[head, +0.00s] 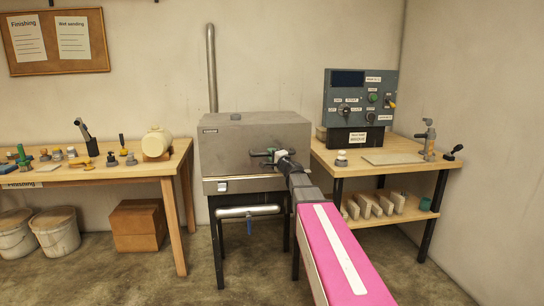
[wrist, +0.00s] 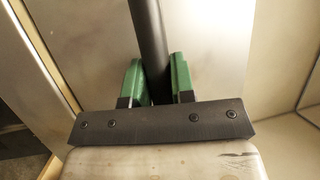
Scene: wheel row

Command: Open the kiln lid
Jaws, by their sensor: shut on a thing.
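The kiln (head: 228,150) is a grey metal box on dark legs at the centre of the head view. Its lid (head: 285,122) looks down on the body, with no gap that I can make out. A dark handle (head: 256,154) sticks out at the front, and my gripper (head: 272,155) is at it. In the wrist view the green fingers (wrist: 157,82) are shut on the black handle bar (wrist: 148,35), one on each side. My arm hides the kiln's right front.
A workbench (head: 110,172) stands left. A wooden table (head: 400,146) with a control box (head: 358,100) stands right. A flue pipe (head: 211,65) rises behind.

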